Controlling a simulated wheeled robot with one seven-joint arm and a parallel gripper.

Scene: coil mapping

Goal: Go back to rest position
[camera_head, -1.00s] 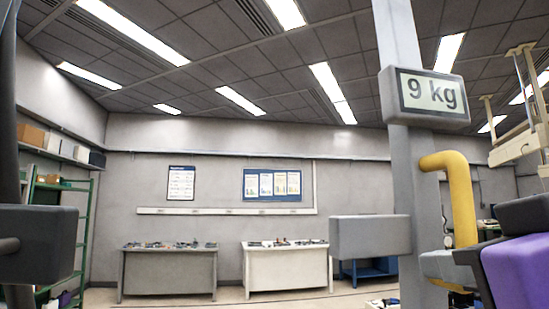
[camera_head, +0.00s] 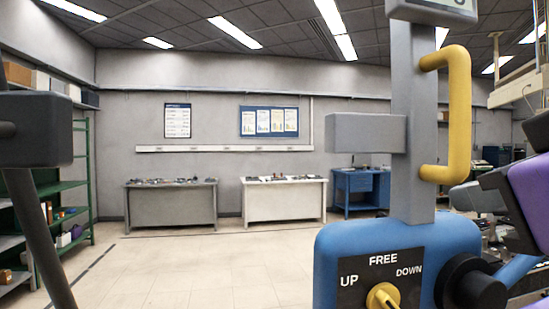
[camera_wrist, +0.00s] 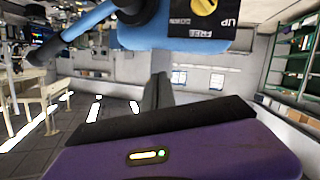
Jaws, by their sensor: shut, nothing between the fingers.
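My gripper (camera_wrist: 158,95) shows in the wrist view, with its dark fingers together in front of the purple hand and nothing visible between them. Part of my purple arm is at the right edge of the head view. A blue lifting device (camera_head: 335,262) stands close in front, marked UP, FREE and DOWN, with a yellow knob (camera_head: 383,296) and a yellow handle (camera_head: 459,110) on a grey post. It also shows upside down at the top of the wrist view (camera_wrist: 150,38). My gripper appears apart from the device.
A grey table (camera_head: 170,205) and a white table (camera_head: 284,202) stand at the back wall beside a blue workbench (camera_head: 360,191). A green shelf (camera_head: 84,190) is at the left. The middle floor is open. A grey block (camera_head: 366,133) is on the post.

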